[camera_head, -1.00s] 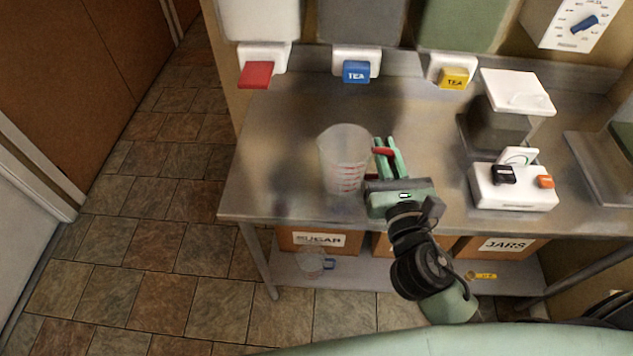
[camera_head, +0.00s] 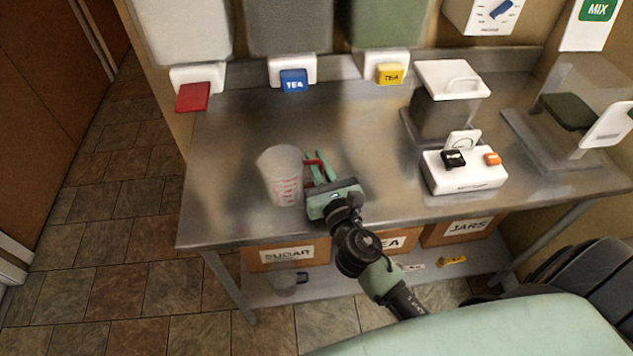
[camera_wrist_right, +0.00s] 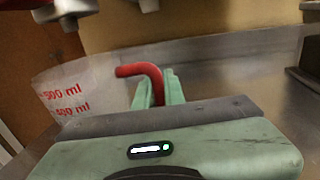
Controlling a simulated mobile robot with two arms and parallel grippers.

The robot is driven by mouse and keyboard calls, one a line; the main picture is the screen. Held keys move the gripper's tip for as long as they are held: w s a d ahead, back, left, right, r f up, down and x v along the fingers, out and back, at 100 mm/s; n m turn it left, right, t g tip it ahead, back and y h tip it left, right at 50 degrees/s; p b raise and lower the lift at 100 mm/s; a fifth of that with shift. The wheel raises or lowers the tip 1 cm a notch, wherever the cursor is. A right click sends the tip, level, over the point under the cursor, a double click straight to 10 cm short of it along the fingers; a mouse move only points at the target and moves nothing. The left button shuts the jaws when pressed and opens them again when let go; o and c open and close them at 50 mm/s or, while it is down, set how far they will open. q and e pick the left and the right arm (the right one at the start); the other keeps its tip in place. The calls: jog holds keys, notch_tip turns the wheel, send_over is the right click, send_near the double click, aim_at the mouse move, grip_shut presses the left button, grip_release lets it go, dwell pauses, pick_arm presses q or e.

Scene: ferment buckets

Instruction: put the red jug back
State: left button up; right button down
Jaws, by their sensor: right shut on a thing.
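The red jug (camera_head: 281,178) is a clear measuring jug with red markings and a red handle. It is upright over the left front part of the steel table (camera_head: 225,215); I cannot tell whether its base touches the top. My right gripper (camera_head: 318,168) is shut on its handle, to the right of the jug body. In the right wrist view the red handle (camera_wrist_right: 148,76) lies between the green fingers, and the jug wall with red "500 ml" print (camera_wrist_right: 68,98) is to the left. My left gripper is not in view.
Dispensers with a red tap (camera_head: 193,97), a blue tap (camera_head: 294,81) and a yellow tap (camera_head: 390,74) line the back. A white scale (camera_head: 463,178) and a lidded container (camera_head: 445,108) stand right. A blue-handled jug (camera_head: 287,283) and labelled boxes (camera_head: 287,254) are below.

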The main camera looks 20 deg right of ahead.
jog(key=shift+f+b, duration=1.4)
jog(key=shift+f, duration=1.1)
jog(key=shift+f, duration=0.1)
jog(key=shift+f, duration=0.15)
jog(key=c, duration=1.5)
grip_release()
jog(key=shift+r, duration=0.2)
jog(key=shift+s+r, duration=0.1)
jog(key=shift+s, duration=0.05)
jog(key=s+a+b, duration=0.1)
jog(key=s+b, duration=0.3)
jog(key=s, duration=0.7)
jog(key=shift+s, duration=0.4)
